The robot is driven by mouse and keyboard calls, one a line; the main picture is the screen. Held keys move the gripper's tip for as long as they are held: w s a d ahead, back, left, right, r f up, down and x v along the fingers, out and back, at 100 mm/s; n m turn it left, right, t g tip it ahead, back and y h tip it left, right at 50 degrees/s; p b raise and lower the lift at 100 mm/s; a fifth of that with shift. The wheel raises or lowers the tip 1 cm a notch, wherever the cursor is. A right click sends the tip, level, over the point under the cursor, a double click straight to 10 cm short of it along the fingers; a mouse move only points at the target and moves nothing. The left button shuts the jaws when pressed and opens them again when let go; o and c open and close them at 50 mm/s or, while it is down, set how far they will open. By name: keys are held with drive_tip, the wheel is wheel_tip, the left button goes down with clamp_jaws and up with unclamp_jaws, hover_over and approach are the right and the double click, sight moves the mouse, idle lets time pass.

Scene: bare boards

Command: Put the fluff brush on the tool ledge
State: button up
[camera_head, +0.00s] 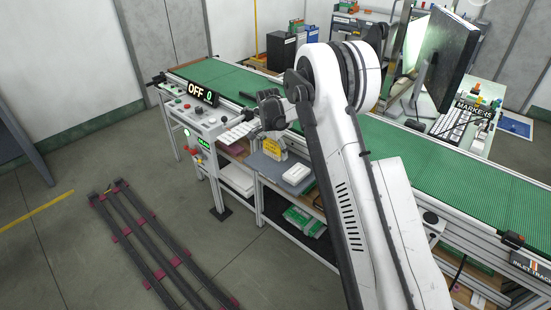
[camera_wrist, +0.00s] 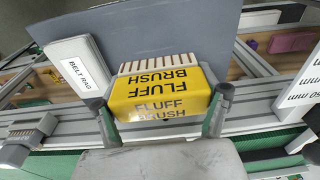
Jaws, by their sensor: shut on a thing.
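The fluff brush (camera_wrist: 160,92) is a yellow block with black lettering and a row of pale bristles. My gripper (camera_wrist: 158,118) is shut on it, one finger at each side in the wrist view. In the head view the yellow brush (camera_head: 272,152) shows below my dark gripper (camera_head: 273,140), in front of the conveyor. Behind the brush is a flat grey panel (camera_wrist: 205,35), also in the head view (camera_head: 262,164); I cannot tell whether it is the tool ledge or whether the brush touches it.
A white block labelled belt rag (camera_wrist: 77,68) lies beside the brush; it looks like the white block (camera_head: 297,174) in the head view. The green conveyor (camera_head: 460,170) runs behind. A control panel (camera_head: 195,112) stands left. Shelves below hold green boxes (camera_head: 305,221).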

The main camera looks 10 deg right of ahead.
sight(276, 163)
drive_tip(key=shift+w+d+f, duration=0.15)
drive_tip(key=shift+d+f, duration=0.05)
drive_tip(key=shift+f, duration=1.95)
drive_tip(key=shift+f, duration=0.2)
drive_tip(key=o, duration=1.6)
drive_tip(key=shift+o, duration=0.2)
drive_tip(key=shift+r, duration=0.15)
